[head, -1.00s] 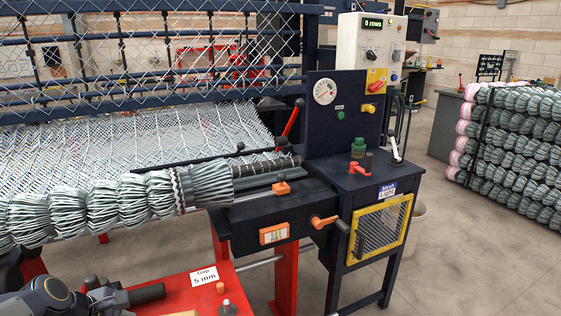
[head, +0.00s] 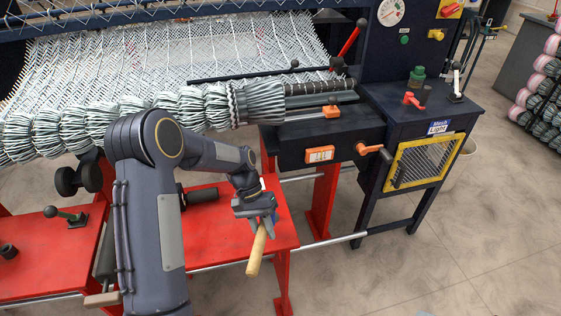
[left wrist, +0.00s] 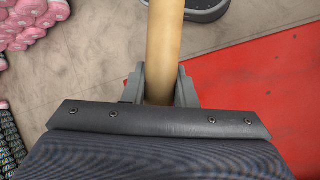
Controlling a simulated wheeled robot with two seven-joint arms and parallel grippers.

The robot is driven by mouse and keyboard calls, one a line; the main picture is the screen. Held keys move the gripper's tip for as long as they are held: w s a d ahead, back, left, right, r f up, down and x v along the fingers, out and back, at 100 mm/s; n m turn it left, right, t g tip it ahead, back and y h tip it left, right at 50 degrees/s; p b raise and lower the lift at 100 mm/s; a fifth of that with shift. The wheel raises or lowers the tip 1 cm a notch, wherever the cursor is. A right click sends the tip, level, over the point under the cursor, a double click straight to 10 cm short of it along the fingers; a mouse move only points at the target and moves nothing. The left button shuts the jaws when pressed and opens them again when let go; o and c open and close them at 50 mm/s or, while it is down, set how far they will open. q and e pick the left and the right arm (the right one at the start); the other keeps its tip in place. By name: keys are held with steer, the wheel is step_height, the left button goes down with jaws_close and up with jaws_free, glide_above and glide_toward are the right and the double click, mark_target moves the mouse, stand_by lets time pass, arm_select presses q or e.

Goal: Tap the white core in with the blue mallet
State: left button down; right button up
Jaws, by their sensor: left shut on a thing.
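My left gripper (head: 262,212) is shut on a pale wooden handle (head: 256,252), over the front right corner of the red bench. The handle tilts down toward the viewer and stands clear of the bench. In the left wrist view the handle (left wrist: 164,45) runs up between the two grey fingers (left wrist: 161,85). No blue mallet head shows in either view. I cannot make out a white core. The rolled mesh (head: 205,105) ends at the right in a bunched end, with a dark ribbed shaft (head: 318,87) beyond it. My right gripper is not in view.
The red bench (head: 225,232) lies below my left arm. The dark machine cabinet (head: 350,215) with a yellow-framed guard (head: 424,160) stands to the right. An orange handle (head: 373,150) sticks out at its front. The floor (head: 470,235) at the lower right is clear.

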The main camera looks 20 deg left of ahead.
arm_select(q)
steer(key=shift+a+r+n+t, duration=0.2)
steer(key=shift+a+n+t, duration=0.1)
steer(key=shift+a+n, duration=0.15)
steer(key=s+a+r+n+t+y+b, duration=0.1)
steer(key=s+a+r+n+t+b, duration=0.3)
steer(key=a+n, duration=0.3)
steer(key=s+a+r+n+t+y+b, duration=0.2)
steer(key=s+a+r+n+t+b, duration=0.2)
steer(key=n, duration=1)
steer(key=shift+s+a+n+t, duration=0.35)
steer(key=shift+s+a+t, duration=0.35)
steer(key=shift+s+a, duration=0.85)
steer(key=shift+w+a, duration=0.35)
steer(key=shift+w, duration=0.05)
